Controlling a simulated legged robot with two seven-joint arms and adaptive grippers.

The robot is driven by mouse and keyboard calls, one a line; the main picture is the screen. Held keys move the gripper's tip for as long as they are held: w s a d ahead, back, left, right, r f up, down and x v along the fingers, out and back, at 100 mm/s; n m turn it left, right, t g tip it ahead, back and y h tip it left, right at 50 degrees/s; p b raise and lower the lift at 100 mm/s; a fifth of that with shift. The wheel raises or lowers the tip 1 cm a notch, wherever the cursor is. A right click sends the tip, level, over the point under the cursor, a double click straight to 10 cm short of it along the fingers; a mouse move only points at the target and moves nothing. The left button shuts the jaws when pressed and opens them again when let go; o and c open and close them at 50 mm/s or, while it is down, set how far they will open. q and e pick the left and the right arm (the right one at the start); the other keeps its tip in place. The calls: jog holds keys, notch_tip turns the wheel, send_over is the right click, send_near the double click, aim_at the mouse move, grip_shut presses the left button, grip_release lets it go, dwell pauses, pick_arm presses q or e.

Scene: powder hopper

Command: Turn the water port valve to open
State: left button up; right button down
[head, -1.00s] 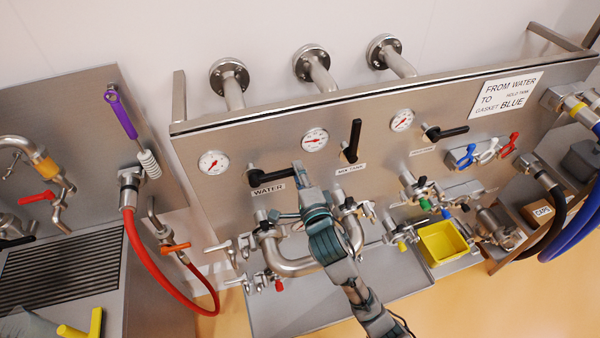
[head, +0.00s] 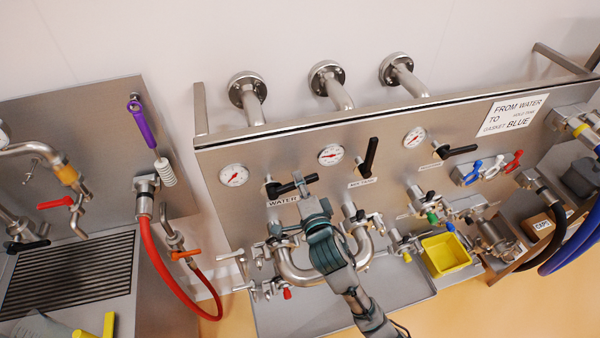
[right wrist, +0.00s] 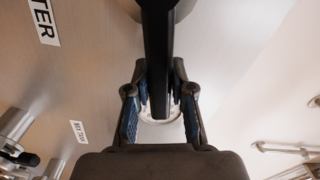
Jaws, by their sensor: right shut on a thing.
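The water valve has a black lever handle (head: 291,187) on the steel panel, just above the "WATER" label (head: 283,201). The handle lies nearly sideways, its free end to the right and tilted slightly up. My right gripper (head: 300,182) reaches up from below and is shut on this handle near its free end. In the right wrist view the black handle (right wrist: 158,60) runs between the two blue-padded fingers of the gripper (right wrist: 160,105). The gripper hides part of the handle in the head view. My left gripper is not in view.
A second black lever (head: 369,157) points up to the right, and a third (head: 460,150) lies sideways. A bent steel pipe (head: 290,270) lies behind my right arm. A yellow bin (head: 446,253) stands at right; a red hose (head: 160,265) hangs left.

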jog(key=shift+r+n+p, duration=0.6)
jog(key=shift+r+n, duration=0.1)
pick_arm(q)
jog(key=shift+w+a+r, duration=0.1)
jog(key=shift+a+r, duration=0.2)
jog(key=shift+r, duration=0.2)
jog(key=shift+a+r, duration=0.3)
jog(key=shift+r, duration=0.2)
pick_arm(e)
jog(key=shift+a+r+n+p, duration=0.2)
jog(key=shift+r+n+p, duration=0.25)
jog(key=shift+n, duration=0.25)
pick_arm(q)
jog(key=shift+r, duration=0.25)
pick_arm(e)
jog(key=n, duration=0.1)
jog(key=a+r+n, duration=0.1)
jog(key=r+n, duration=0.1)
jog(key=shift+s+a+n, duration=0.15)
jog(key=shift+s+n, duration=0.15)
